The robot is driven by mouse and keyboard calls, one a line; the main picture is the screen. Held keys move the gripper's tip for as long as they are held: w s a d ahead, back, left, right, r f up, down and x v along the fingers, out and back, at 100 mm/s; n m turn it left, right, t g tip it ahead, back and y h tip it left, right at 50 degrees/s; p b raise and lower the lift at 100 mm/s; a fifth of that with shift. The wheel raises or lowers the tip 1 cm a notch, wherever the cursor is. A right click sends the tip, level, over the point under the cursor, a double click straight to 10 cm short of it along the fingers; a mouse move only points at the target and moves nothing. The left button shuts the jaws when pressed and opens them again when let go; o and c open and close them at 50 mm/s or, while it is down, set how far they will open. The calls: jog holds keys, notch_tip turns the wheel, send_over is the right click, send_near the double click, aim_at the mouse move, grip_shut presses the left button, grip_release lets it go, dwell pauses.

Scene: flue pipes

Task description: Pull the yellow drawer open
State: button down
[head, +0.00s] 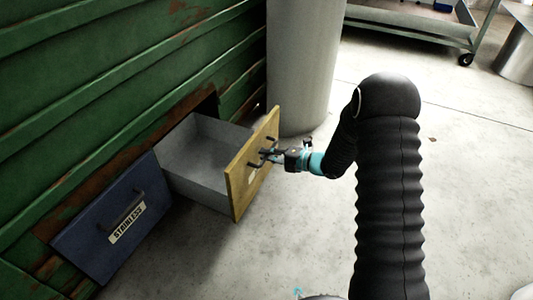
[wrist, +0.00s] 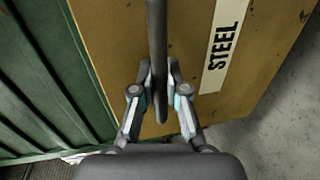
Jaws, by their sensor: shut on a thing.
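The yellow drawer (head: 236,183) stands out from the green cabinet, with its grey, empty-looking box showing behind the front. In the wrist view its yellow front (wrist: 115,50) fills much of the picture and carries a label reading STEEL. My gripper (head: 268,155) is at the drawer's front from the right. In the wrist view my gripper (wrist: 158,75) has a finger on each side of the dark bar handle (wrist: 157,35) and is shut on it.
A blue drawer (head: 88,235) labelled STAINLESS sits left of the yellow one, in the green corrugated cabinet (head: 70,110). A large pale cylinder (head: 302,65) stands just behind the yellow drawer. A wheeled cart (head: 415,22) is at the back. Concrete floor (head: 285,230) in front is clear.

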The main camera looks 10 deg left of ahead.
jog(key=c, duration=1.2)
grip_release()
jog(key=v, duration=1.2)
